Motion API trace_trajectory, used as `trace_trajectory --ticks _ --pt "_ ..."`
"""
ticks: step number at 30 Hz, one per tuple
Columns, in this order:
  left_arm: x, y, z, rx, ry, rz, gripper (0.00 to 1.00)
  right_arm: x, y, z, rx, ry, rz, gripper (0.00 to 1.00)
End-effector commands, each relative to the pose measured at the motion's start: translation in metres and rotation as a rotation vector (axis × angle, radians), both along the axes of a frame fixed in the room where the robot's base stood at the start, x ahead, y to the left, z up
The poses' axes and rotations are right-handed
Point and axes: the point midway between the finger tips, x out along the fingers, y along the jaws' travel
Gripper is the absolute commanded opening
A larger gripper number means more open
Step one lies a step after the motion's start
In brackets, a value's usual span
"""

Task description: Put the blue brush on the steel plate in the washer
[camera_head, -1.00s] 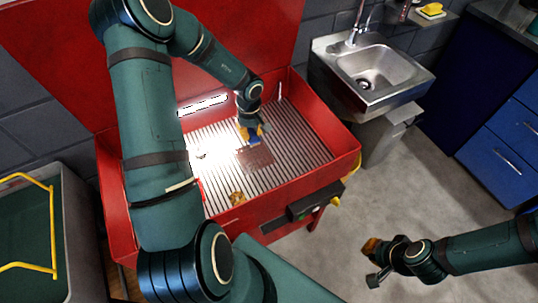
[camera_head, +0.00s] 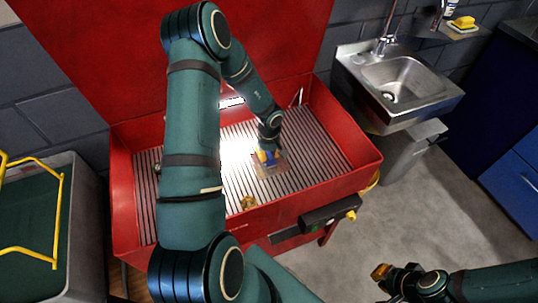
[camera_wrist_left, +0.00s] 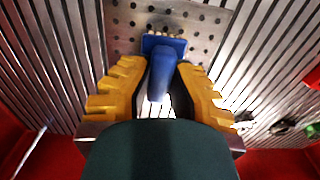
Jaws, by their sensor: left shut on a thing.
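My left gripper (camera_head: 266,157) is shut on the blue brush (camera_wrist_left: 163,62), down inside the red washer (camera_head: 352,160). In the left wrist view its yellow fingers (camera_wrist_left: 162,75) stand on both sides of the brush handle. The brush's flat blue head points at the perforated steel plate (camera_wrist_left: 203,28). In the head view the gripper and brush cover part of the plate (camera_head: 279,168). I cannot tell whether the brush touches it. My right gripper (camera_head: 381,272) is outside the washer at the lower right, and its opening is unclear.
The washer's slatted floor (camera_head: 314,150) is mostly clear. A small brownish item (camera_head: 248,202) lies near its front wall. A sink (camera_head: 398,80) stands to the right, with a yellow sponge (camera_head: 462,22) on a shelf. A grey bin (camera_head: 82,220) with yellow handles is at the left.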

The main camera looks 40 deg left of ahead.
Motion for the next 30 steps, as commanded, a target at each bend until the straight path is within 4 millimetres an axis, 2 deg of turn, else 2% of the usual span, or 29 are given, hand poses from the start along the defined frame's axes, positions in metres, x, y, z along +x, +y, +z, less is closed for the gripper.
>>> trace_trajectory --ticks 6,7,8,9,20,23,30 --pt "0.0 0.0 -0.002 0.0 0.001 0.0 0.0 0.0 0.0 0.003 0.0 0.0 0.0 0.0" --pt "0.0 0.0 -0.003 0.0 0.001 0.0 0.23 0.0 0.0 0.003 0.0 0.0 0.0 0.0" --pt "0.0 0.0 -0.003 0.0 0.0 0.0 0.34 0.0 0.0 0.002 0.0 0.0 0.0 0.0" --pt "0.0 0.0 -0.003 0.0 0.0 0.0 0.4 0.0 0.0 0.002 0.0 0.0 0.0 0.0" --pt "0.0 0.0 0.0 0.001 0.0 -0.001 0.4 0.0 0.0 0.0 0.0 0.0 0.0 0.0" --pt "0.0 0.0 0.012 -0.001 -0.002 0.001 0.4 -0.001 0.0 0.005 0.0 0.001 0.0 0.0" --pt "0.0 0.001 0.062 0.0 -0.002 0.001 0.4 -0.001 0.0 0.025 0.001 0.003 -0.001 0.0"
